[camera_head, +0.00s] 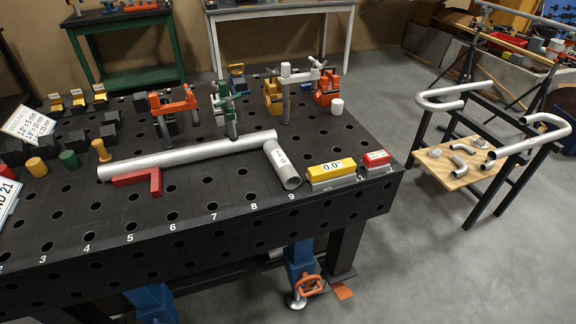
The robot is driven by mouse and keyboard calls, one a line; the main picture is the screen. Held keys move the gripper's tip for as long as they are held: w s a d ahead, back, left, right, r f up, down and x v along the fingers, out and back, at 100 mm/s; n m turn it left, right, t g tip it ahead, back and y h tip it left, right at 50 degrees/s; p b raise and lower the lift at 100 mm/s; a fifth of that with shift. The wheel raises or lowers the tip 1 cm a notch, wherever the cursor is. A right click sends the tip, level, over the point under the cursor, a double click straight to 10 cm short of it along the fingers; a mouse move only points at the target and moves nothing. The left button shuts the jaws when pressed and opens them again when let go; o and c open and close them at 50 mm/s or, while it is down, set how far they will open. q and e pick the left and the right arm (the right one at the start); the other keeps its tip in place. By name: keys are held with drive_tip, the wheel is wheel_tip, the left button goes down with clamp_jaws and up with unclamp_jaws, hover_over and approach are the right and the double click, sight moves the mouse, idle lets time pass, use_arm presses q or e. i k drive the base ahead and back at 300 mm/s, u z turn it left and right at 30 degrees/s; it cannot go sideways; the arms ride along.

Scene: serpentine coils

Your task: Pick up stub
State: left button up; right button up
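No piece is clearly marked as the stub. A short grey pipe piece (283,170) with a small white label lies near the table's right front, its open end toward the front edge. Its back end meets or nearly meets the right end of a long grey pipe (185,155); I cannot tell if they are joined. A small white cylinder (337,107) stands upright farther back on the right. Neither of my grippers is in view.
The black perforated table (225,205) carries a red square (140,181), a yellow level box (331,168), a red block (377,158), and orange (174,102) and green (224,103) clamps. A rack with bent pipes (455,170) stands right, across open floor.

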sight(287, 174)
drive_tip(key=z, duration=0.85)
drive_tip(key=k, duration=1.15)
drive_tip(key=z, duration=1)
drive_tip(key=i, duration=0.65)
drive_tip(key=u, duration=0.95)
drive_tip(key=i, duration=1.3)
drive_tip(key=u, duration=1.25)
